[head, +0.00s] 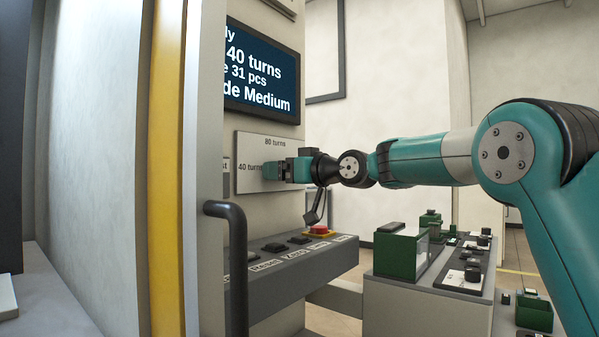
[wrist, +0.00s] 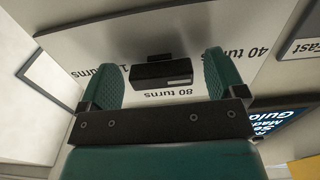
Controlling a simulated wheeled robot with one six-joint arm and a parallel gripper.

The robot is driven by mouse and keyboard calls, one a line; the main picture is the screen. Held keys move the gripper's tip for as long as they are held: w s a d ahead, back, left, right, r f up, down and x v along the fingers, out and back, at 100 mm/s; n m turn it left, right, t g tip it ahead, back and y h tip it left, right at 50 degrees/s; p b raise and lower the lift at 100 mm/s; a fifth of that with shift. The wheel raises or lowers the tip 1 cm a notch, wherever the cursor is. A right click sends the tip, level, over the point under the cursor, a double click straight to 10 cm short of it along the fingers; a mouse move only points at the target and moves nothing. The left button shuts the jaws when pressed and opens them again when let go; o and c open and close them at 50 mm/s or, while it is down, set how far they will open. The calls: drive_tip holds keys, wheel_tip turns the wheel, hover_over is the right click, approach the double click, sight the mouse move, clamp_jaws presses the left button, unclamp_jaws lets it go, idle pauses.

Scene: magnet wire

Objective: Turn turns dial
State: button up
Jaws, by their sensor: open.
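The turns dial panel (head: 250,186) is a pale plate on the machine front, marked 40 turns and 80 turns in the head view. In the wrist view the dial (wrist: 163,73) is a black block-shaped knob with a small pale mark on it. A third label there is partly covered by a finger. My gripper (wrist: 156,80) is open, with one green finger on each side of the knob and visible gaps between. In the head view my gripper (head: 273,170) is at the panel and hides the knob. Where the dial points, I cannot tell.
A dark screen (head: 262,73) above the panel reads 40 turns, 31 pcs and Medium. Below, a grey console (head: 300,262) carries black buttons and a red button (head: 319,230). A black handle (head: 236,260) stands at front left. A bench with green fixtures (head: 400,250) is at right.

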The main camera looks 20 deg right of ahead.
drive_tip(key=b+v, duration=0.1)
drive_tip(key=v, duration=1.6)
drive_tip(key=shift+s+d, duration=0.1)
drive_tip(key=s+a+f+g+h, duration=0.2)
drive_tip(key=s+a+f+g, duration=0.6)
drive_tip(key=a+f, duration=0.6)
drive_tip(key=s+f+g+h, duration=0.3)
drive_tip(key=s+f+g, duration=0.3)
drive_tip(key=s+f, duration=1.1)
drive_tip(key=s+r+p, duration=0.2)
drive_tip(key=r+p, duration=1)
drive_tip(key=r, duration=0.1)
drive_tip(key=s+r+g+p, duration=0.1)
drive_tip(key=s+r+p, duration=0.1)
drive_tip(key=r+p, duration=1)
drive_tip(key=shift+r+h, duration=0.4)
drive_tip(key=shift+r, duration=0.05)
